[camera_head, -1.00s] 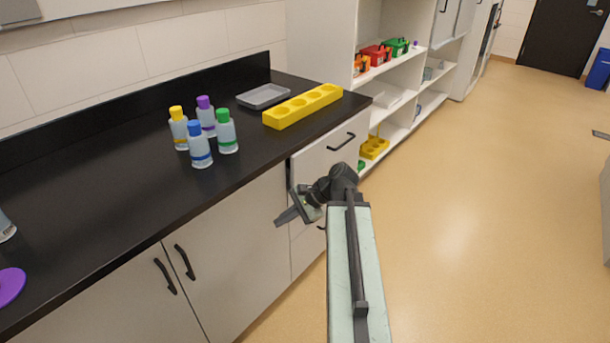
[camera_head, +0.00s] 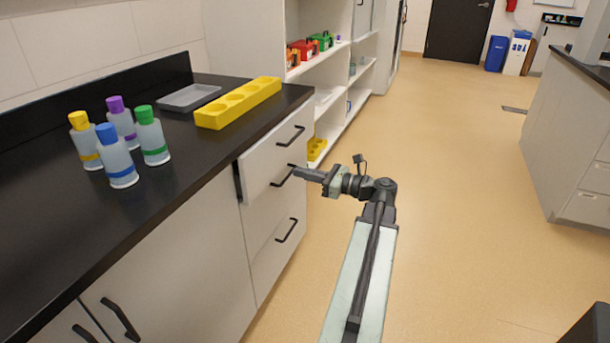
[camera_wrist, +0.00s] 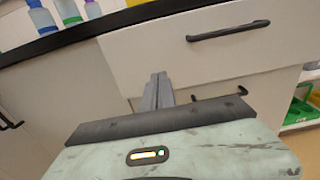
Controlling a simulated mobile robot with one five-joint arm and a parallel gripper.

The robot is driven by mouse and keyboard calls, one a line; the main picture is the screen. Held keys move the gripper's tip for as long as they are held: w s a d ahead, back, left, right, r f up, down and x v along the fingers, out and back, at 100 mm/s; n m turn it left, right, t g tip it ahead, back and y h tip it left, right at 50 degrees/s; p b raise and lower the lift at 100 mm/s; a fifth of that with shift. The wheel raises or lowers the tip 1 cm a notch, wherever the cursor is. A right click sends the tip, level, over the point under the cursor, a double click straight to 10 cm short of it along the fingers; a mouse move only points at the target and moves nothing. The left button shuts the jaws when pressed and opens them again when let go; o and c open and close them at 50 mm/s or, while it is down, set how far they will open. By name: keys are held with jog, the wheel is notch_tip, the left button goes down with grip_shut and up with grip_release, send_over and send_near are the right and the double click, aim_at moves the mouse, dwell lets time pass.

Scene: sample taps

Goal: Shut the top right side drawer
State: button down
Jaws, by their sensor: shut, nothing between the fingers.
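The top right side drawer (camera_head: 265,160) has a pale front and a black bar handle (camera_head: 291,136). It stands slightly open, with a dark gap at its left edge and its front jutting past the fronts below. In the wrist view the drawer front (camera_wrist: 140,62) fills the upper middle, with its handle (camera_wrist: 228,31) at the upper right. My gripper (camera_head: 296,171) is shut and empty, pointing at the lower part of this front. In the wrist view its fingertips (camera_wrist: 158,76) overlap the front's lower edge, left of and below the handle. I cannot tell whether they touch it.
Lower drawers with black handles (camera_head: 286,230) are below. The black counter (camera_head: 190,145) holds several capped bottles (camera_head: 118,160), a grey tray (camera_head: 188,97) and a yellow rack (camera_head: 238,103). Open shelves (camera_head: 335,118) stand beyond. The floor to the right is clear up to another cabinet (camera_head: 575,150).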

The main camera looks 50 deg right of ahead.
aim_at(267, 164)
jog(key=x, duration=0.9)
jog(key=shift+w, duration=0.1)
